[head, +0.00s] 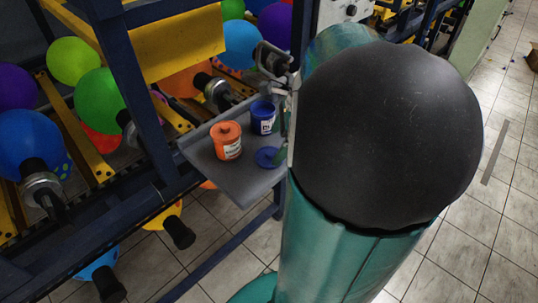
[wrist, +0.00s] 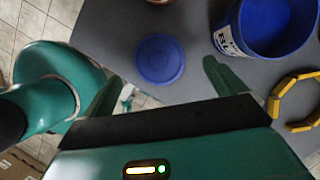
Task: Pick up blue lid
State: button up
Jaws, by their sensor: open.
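The blue lid (wrist: 159,59) lies flat on the grey shelf, near its edge, in the wrist view. It also shows in the head view (head: 268,157), beside the blue paint can. My gripper (wrist: 160,82) is open and empty in the wrist view, its two green fingers apart on either side of the lid's near side. The open blue can (wrist: 274,28) stands to the right of the lid in the wrist view, and at the shelf's back in the head view (head: 263,117).
A yellow ring-shaped object (wrist: 292,97) lies right of my gripper. Balloons on a blue frame (head: 130,90) fill the left side.

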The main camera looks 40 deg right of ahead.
aim_at(270, 152)
jog(key=x, duration=0.3)
jog(key=shift+w+a+f, duration=0.1)
jog(key=shift+a+f, duration=0.1)
jog(key=shift+a, duration=0.05)
jog(key=shift+c, duration=0.5)
jog(key=c, duration=0.9)
jog(key=shift+r, duration=0.1)
